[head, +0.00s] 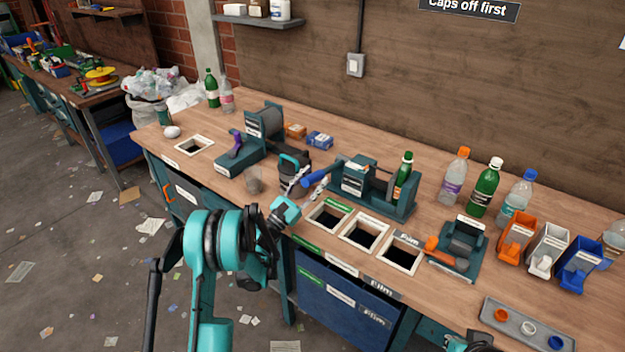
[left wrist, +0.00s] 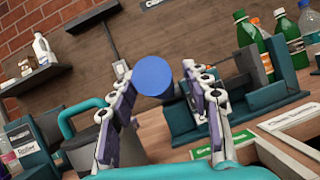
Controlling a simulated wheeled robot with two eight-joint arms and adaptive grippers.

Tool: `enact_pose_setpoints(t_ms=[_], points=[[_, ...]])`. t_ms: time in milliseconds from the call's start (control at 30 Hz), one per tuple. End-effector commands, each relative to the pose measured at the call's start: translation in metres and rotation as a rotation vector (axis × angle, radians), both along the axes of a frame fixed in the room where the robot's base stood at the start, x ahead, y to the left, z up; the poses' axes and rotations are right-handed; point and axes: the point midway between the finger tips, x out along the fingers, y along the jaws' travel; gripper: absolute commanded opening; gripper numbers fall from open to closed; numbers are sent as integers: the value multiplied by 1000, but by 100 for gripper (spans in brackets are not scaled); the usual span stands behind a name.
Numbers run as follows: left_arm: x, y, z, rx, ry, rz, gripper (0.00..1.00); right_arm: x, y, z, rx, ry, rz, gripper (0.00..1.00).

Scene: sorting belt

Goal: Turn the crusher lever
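The crusher (head: 352,176) is a dark teal bench device with a blue-gripped lever (head: 313,179) sticking out on its left. My left gripper (head: 306,189) is at the lever's end. In the left wrist view the blue lever end (left wrist: 154,76) shows between the two parted fingers of my left gripper (left wrist: 160,85), with a small gap on the right side; whether the left finger touches it I cannot tell. Only a bit of my right arm shows at the bottom edge; its fingers are out of view.
A dark pot with a teal handle (head: 293,172) and a clear cup (head: 254,182) stand close to my left gripper. Framed square holes (head: 364,233) lie in front of the crusher. A purple-lever device (head: 262,130) is left, an orange-lever one (head: 462,245) right. Bottles (head: 487,188) stand behind.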

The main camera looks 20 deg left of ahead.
Motion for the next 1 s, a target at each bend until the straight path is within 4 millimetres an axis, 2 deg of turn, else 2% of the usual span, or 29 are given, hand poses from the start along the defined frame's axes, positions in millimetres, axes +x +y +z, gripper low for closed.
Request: enact_pose_setpoints(t_ms=[267,533,700,1000], points=[[-7,5,-4,0,1,2,48,0,0,0,0,0,0,0],[-43,24,-24,0,1,3,48,0,0,0,0,0,0,0],[-57,30,-32,1,1,2,48,0,0,0,0,0,0,0],[-60,31,-33,0,0,0,48,0,0,0,0,0,0,0]])
